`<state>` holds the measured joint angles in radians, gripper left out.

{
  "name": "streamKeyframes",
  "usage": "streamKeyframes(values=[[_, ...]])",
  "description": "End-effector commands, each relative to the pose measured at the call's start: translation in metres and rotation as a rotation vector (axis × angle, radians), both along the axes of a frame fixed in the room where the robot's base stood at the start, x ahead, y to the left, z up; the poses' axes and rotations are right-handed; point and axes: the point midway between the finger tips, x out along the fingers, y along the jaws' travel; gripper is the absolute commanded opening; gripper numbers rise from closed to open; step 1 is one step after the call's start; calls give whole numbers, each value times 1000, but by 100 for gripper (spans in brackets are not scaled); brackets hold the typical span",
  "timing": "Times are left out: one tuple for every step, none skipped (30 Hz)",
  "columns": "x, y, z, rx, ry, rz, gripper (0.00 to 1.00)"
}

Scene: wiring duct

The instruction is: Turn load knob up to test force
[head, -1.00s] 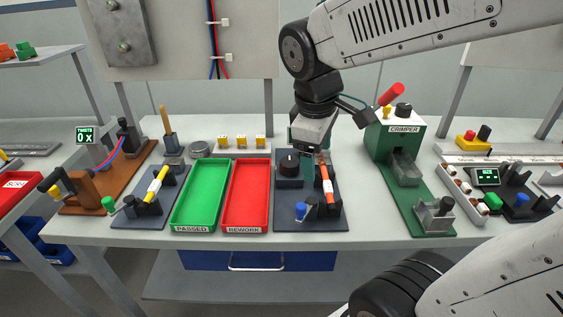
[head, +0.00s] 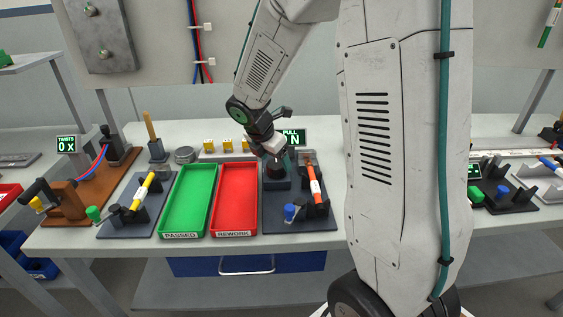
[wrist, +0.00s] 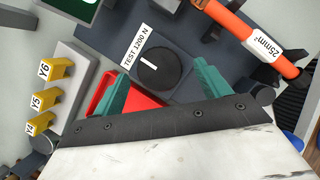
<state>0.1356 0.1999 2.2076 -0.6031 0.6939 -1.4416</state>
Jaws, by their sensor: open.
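The load knob (wrist: 163,72) is round and black, with a short white mark on its top. In the wrist view a label reading TEST 1200 N (wrist: 136,47) lies beside it. In the head view the knob (head: 276,171) stands at the back left of the dark pull tester plate (head: 285,224). My gripper (wrist: 160,72) is open, its teal fingers on either side of the knob in the picture. I cannot tell whether they touch it. The green display (head: 294,137) behind shows PULL and N; its number is hidden by my arm.
An orange cable (head: 314,184) labelled 25mm² lies in the tester's holder, close right of the knob. A blue knob (head: 290,211) sits in front. The red REWORK tray (head: 253,200) and green PASSED tray (head: 205,200) are left.

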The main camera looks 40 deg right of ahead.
Motion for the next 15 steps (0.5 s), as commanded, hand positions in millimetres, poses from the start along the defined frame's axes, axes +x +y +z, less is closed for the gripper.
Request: streamKeyframes(values=[[0,-3,-8,2,2,-2,76],[0,-5,-12,1,3,-2,76],[0,-7,-16,0,3,-1,76],[1,-8,-18,1,2,-2,76],[1,-9,-21,1,1,-3,76],[1,-10,-23,1,1,-4,76],[1,-11,-25,1,1,-4,76],[1,-11,-26,1,1,-4,76],[1,-12,-26,1,1,-4,76],[1,-12,-27,1,0,-4,76],[1,-12,-27,1,0,-4,76],[1,-12,-27,1,0,-4,76],[1,-13,-27,1,0,-4,76],[1,-13,-27,1,-1,-5,76],[1,-13,-27,1,-1,-5,76]])
